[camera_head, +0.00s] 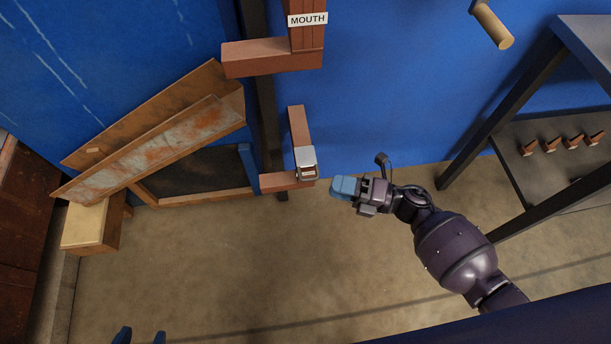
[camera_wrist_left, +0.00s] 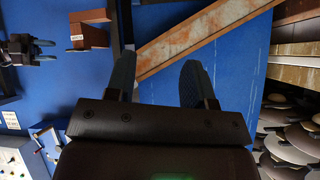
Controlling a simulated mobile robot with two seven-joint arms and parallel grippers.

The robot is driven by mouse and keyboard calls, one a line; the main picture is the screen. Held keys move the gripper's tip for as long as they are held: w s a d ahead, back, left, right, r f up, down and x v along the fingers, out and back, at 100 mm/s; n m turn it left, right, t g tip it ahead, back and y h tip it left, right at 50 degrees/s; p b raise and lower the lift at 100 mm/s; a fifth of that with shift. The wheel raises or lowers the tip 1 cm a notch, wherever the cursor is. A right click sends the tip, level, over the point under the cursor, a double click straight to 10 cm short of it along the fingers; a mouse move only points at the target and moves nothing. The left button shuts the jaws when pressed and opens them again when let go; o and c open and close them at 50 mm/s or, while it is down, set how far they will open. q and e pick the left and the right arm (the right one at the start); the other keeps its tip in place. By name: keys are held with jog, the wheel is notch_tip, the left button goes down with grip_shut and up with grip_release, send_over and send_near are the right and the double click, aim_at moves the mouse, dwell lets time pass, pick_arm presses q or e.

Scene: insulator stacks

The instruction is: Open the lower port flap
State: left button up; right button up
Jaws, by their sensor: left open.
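A small silver-grey metal flap or cover (camera_head: 306,162) with a reddish label sits at the lower end of a red-brown upright, above a short brown block. I take it for the lower port flap; it looks shut. My right gripper (camera_head: 343,188) is just right of and slightly below it, apart from it, blue fingertips pointing left. Whether its fingers are parted cannot be seen. My left gripper (camera_head: 141,337) shows only its two blue fingertips at the bottom edge, far from the flap. In the left wrist view its fingers (camera_wrist_left: 155,72) are apart with nothing between them.
A brown block labelled MOUTH (camera_head: 307,20) is above. Rusty boards (camera_head: 150,140) lean at left over a wooden block (camera_head: 90,228). A dark shelf (camera_head: 555,160) with several small brown pieces stands at right. Stacked discs (camera_wrist_left: 292,140) show in the wrist view. The middle floor is clear.

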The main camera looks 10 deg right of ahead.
aim_at(307, 179)
jog(key=x, duration=0.7)
jog(key=shift+w+a+b, duration=0.1)
jog(key=shift+a+b, duration=0.1)
jog(key=shift+b, duration=0.1)
jog(key=shift+c, duration=0.5)
grip_shut()
